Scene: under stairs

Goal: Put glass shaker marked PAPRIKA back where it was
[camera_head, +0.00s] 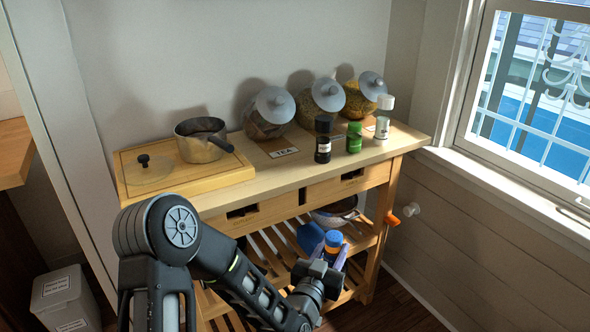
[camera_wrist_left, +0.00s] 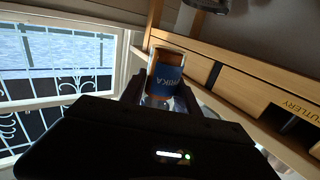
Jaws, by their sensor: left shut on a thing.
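My left gripper (camera_head: 334,258) is shut on the glass shaker marked PAPRIKA (camera_head: 333,239), held in front of the wooden cart (camera_head: 225,217), below its top and drawers. In the left wrist view the shaker (camera_wrist_left: 166,74) sits between the fingers, with a blue label and partly readable lettering; its lower part is hidden by my gripper. On the cart's top at the right front stand a black-capped shaker (camera_head: 322,150), a green shaker (camera_head: 354,143) and a white-capped shaker (camera_head: 383,128). My right gripper is not in view.
Three lidded glass jars (camera_head: 268,122) stand behind the shakers, beside a TEA label (camera_head: 285,153). A pot (camera_head: 199,148) and glass lid (camera_head: 147,172) rest on a board (camera_head: 214,178) at left. A bowl (camera_head: 335,217) is on the shelf below. A window (camera_head: 530,100) is at right.

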